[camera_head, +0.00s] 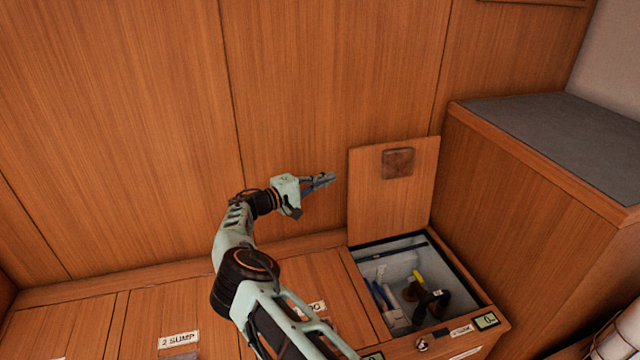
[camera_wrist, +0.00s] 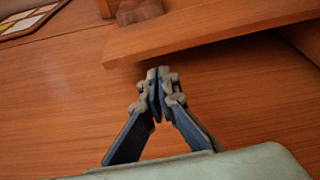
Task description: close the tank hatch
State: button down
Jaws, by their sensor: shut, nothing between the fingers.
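The tank hatch (camera_head: 391,200) is a wooden lid standing open, upright against the back panel, with a dark square plate (camera_head: 398,163) on its face. Below it is the open tank compartment (camera_head: 447,251), with a label reading TANK on its front edge. My gripper (camera_head: 333,178) is shut and empty, just left of the hatch's left edge and apart from it in the head view. In the wrist view, the shut fingertips (camera_wrist: 159,75) point at the hatch's edge (camera_wrist: 200,38), which crosses the top of the picture; whether they touch it I cannot tell.
Inside the compartment lie a yellow-topped item (camera_head: 418,277), blue-handled items and dark fittings. A tall cabinet (camera_head: 530,190) with a grey top stands close on the right. Shut floor lids with labels, one reading SUMP (camera_head: 179,340), lie to the left.

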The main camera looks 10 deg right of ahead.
jog(key=b+x, duration=0.1)
jog(key=x, duration=0.4)
dwell(0.4)
